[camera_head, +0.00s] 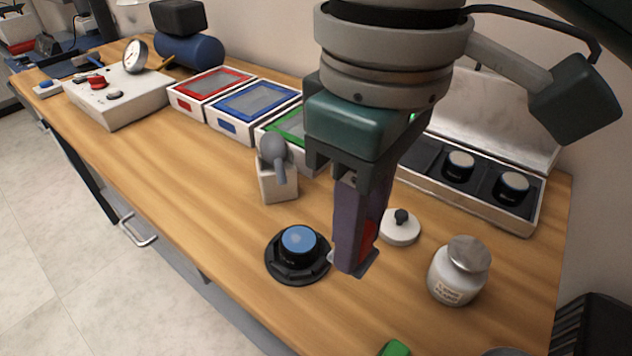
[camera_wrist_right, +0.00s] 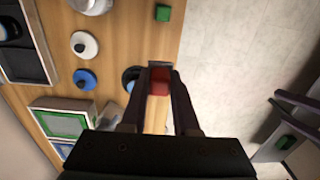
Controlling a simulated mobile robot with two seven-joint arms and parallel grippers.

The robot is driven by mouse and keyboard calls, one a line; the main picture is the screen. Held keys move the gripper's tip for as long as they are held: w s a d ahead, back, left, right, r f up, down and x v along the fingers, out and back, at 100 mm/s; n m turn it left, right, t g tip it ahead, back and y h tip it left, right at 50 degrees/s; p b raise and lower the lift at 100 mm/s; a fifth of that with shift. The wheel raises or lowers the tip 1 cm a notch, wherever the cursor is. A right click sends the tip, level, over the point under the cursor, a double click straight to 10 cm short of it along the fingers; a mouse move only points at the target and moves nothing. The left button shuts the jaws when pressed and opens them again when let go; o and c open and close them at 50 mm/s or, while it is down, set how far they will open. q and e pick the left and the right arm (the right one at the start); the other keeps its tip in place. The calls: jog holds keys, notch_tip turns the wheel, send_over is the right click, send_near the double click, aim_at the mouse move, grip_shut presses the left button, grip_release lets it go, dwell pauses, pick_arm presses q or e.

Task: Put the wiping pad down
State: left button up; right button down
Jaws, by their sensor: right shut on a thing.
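My right gripper (camera_head: 358,262) points down over the table, just right of a black round fixture with a blue top (camera_head: 298,241). It is shut on a red block, the wiping pad (camera_head: 370,236), which is mostly hidden by the finger. The right wrist view shows the red pad (camera_wrist_right: 159,86) between the two fingers (camera_wrist_right: 160,74). I cannot tell whether the pad touches the table. Dark fingers with a green part, likely my left gripper (camera_wrist_right: 297,112), show at the right of the wrist view over the floor; their opening is unclear.
A white lid with a dark knob (camera_head: 400,228) and a lidded jar (camera_head: 457,272) stand to the right. A white block with a grey handle (camera_head: 276,180) stands behind the fixture. Several colour-rimmed trays (camera_head: 253,107) and an open case (camera_head: 535,218) line the back. The front left wood is clear.

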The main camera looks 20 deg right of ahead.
jog(key=b, duration=0.2)
send_over(342, 329)
notch_tip(342, 329, down, 12)
notch_tip(342, 329, down, 4)
jog(key=shift+r+b, duration=0.1)
jog(key=shift+b, duration=0.45)
jog(key=c, duration=0.7)
grip_release()
jog(key=shift+f, duration=0.2)
jog(key=shift+o, duration=0.2)
jog(key=shift+r, duration=0.1)
